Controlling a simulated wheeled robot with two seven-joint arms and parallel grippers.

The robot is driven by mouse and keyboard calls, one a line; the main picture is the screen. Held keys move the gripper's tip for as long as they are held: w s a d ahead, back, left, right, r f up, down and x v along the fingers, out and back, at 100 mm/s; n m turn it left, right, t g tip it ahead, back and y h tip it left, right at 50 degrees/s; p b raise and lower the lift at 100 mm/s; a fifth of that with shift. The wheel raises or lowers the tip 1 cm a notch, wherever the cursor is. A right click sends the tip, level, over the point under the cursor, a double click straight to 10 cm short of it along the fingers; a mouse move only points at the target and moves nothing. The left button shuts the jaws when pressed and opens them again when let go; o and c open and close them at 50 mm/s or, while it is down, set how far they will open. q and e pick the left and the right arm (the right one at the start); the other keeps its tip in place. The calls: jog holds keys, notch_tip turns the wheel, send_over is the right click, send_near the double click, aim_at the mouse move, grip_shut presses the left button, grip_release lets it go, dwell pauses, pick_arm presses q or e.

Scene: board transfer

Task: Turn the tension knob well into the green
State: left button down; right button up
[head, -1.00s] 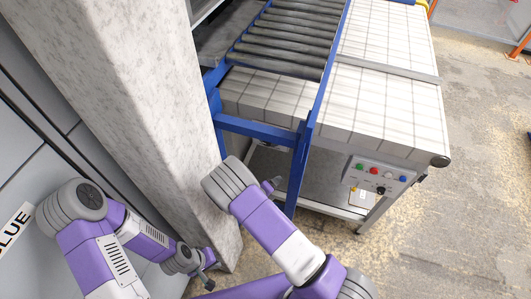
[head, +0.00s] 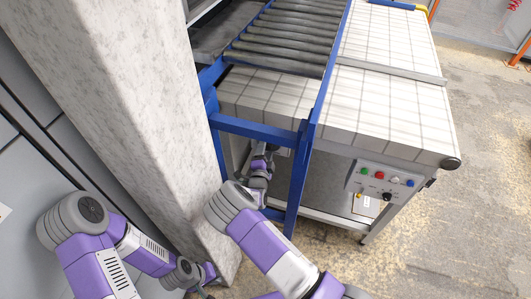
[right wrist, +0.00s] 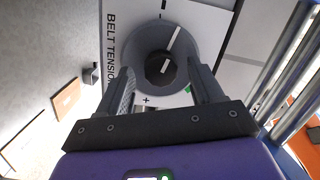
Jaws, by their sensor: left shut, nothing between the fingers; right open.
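The tension knob (right wrist: 168,62) is a round grey knob with a dark centre and a white pointer line, on a white plate (right wrist: 200,18) lettered "BELT TENSION" in the right wrist view. The pointer line slants toward the top of the picture. A small green patch (right wrist: 188,89) shows below the knob, near the right finger; the rest of the scale is hidden. My right gripper (right wrist: 165,82) is open, with a finger on each side of the knob; contact cannot be told. In the head view it is mostly hidden below the rollers. My left gripper (head: 208,287) is shut and empty, low beside the pillar.
A blue frame leg (head: 298,180) stands close to my right arm. A control panel (head: 382,183) with coloured buttons is on the belt conveyor's end, to the right. Floor is free at the lower right.

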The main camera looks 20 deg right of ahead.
jog(key=shift+w+d, duration=0.1)
jog(key=shift+w, duration=0.15)
jog(key=shift+c, duration=0.3)
jog(key=c, duration=1)
jog(key=m+h, duration=0.1)
jog(key=m, duration=0.6)
jog(key=m+h, duration=0.1)
jog(key=m, duration=0.6)
jog(key=m+h, duration=0.1)
jog(key=m, duration=0.5)
jog(key=shift+f+m+h+b, duration=0.1)
jog(key=shift+m+h+b, duration=0.3)
